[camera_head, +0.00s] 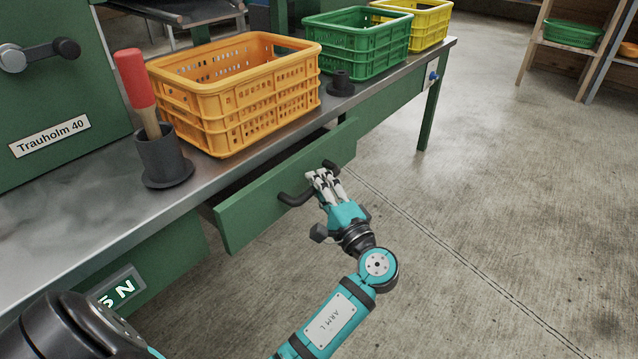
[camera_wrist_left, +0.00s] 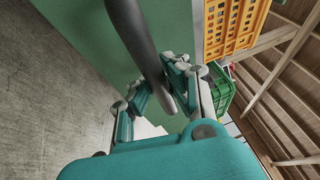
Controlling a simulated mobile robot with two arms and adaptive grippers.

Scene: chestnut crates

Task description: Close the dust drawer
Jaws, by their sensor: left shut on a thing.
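The dust drawer (camera_head: 250,205) is a green drawer under the metal bench top, and it stands pulled out, with a dark gap behind its front. Its black bar handle (camera_head: 292,198) runs across the front. My left gripper (camera_head: 318,180) is at the handle, its fingers shut on the bar near the right part. In the left wrist view the dark handle (camera_wrist_left: 135,35) passes between the fingers of the left gripper (camera_wrist_left: 160,92), in front of the green drawer front (camera_wrist_left: 85,30). The drawer's inside is mostly hidden. My right gripper is not in view.
On the bench (camera_head: 100,205) stand an orange crate (camera_head: 215,125), a green crate (camera_head: 365,50) and a yellow crate (camera_head: 430,22). A red-handled tool (camera_head: 135,80) stands in a dark holder (camera_head: 162,160). The concrete floor (camera_head: 480,170) right of the bench is clear.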

